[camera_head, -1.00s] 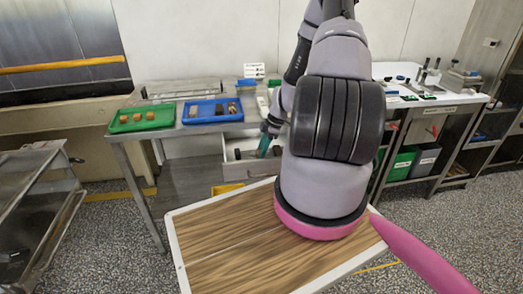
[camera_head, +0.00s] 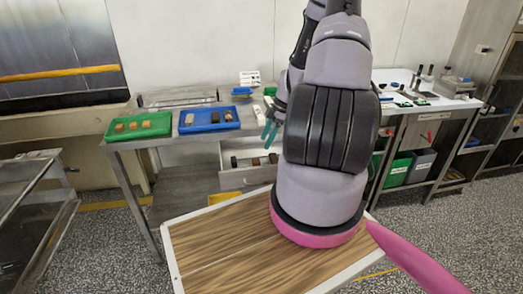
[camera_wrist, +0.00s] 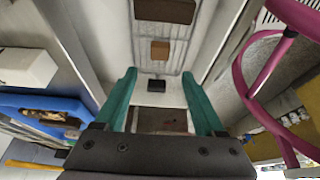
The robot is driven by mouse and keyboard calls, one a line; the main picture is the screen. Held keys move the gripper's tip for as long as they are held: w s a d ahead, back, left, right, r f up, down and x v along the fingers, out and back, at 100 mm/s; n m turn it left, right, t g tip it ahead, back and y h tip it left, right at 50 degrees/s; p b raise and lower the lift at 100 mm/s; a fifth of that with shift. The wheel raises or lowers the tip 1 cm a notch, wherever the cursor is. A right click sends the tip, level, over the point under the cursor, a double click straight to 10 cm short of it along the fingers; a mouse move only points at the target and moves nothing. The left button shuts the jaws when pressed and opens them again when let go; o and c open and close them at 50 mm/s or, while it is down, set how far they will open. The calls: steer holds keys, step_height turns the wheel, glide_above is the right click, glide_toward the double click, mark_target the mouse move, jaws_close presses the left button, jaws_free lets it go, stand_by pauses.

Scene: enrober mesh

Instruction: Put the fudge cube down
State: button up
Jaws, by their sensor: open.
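My gripper (camera_head: 271,132) is open and empty above an open white drawer (camera_head: 228,180) under the counter. In the wrist view the teal fingers (camera_wrist: 162,100) are spread wide, with nothing held between them. The drawer holds several small blocks in a row. In the wrist view these include a tan-brown cube (camera_wrist: 160,50), a larger dark brown block (camera_wrist: 165,10), a black block (camera_wrist: 156,86) and a brown piece (camera_wrist: 172,121) seen between the fingers. I cannot tell for certain which one is the fudge cube. In the head view a brown block (camera_head: 273,158) lies at the drawer's right.
A green tray (camera_head: 112,136) with several brown cubes and a blue tray (camera_head: 185,129) with several pieces stand on the counter. My wood-topped deck fills the foreground. A yellow bin (camera_head: 225,197) sits below the drawer. A side bench (camera_head: 430,105) stands right.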

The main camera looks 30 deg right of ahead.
steer(key=s+a+r+m+t+h, duration=0.15)
steer(key=a+r+m, duration=0.25)
steer(key=r, duration=0.9)
steer(key=s+a+r+m+t+h, duration=0.15)
steer(key=a+r+m, duration=0.25)
steer(key=r, duration=1)
steer(key=s+a+r+m+t, duration=0.1)
steer(key=s+a+r+m, duration=0.3)
steer(key=s+r, duration=0.3)
steer(key=s+a+r+m+t, duration=0.2)
steer(key=s+a+r+m, duration=0.2)
steer(key=s+r+m, duration=0.3)
steer(key=shift+s+a+r+y, duration=0.4)
steer(key=shift+s+r, duration=0.35)
steer(key=shift+s, duration=0.1)
steer(key=shift+c, duration=0.3)
